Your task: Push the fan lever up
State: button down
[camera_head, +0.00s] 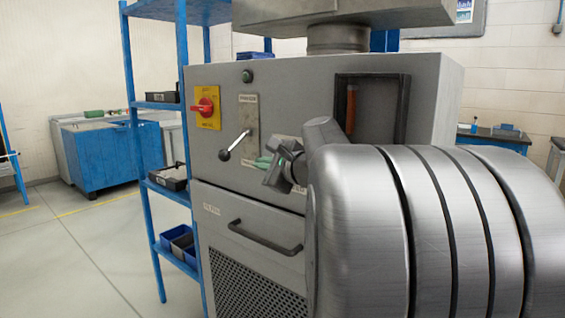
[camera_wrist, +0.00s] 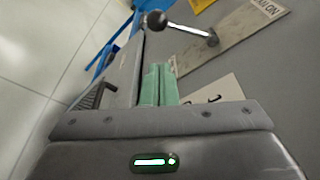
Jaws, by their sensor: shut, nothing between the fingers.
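The fan lever (camera_head: 235,145) is on the front of the grey machine. It is a metal rod with a black ball knob, on a labelled plate (camera_head: 248,113). The rod slopes down and left from its pivot to the knob. In the wrist view the lever (camera_wrist: 185,27) shows near the top, with its knob at the left end. My gripper (camera_head: 262,162) is to the right of and below the knob, in front of the panel. Its green fingers (camera_wrist: 158,70) are together and empty. The knob appears beyond the fingertips, with a gap between them.
A red rotary switch on a yellow plate (camera_head: 206,106) is left of the lever, with a green button (camera_head: 247,76) above. A door handle (camera_head: 264,238) sticks out below. A blue shelf rack (camera_head: 135,122) stands at the left. The floor (camera_head: 70,260) at left is clear.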

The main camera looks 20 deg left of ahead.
aim_at(235, 145)
dwell(0.3)
jog(key=x, duration=1)
jog(key=shift+b, duration=0.3)
jog(key=shift+r+p, duration=0.3)
jog(key=shift+p, duration=0.1)
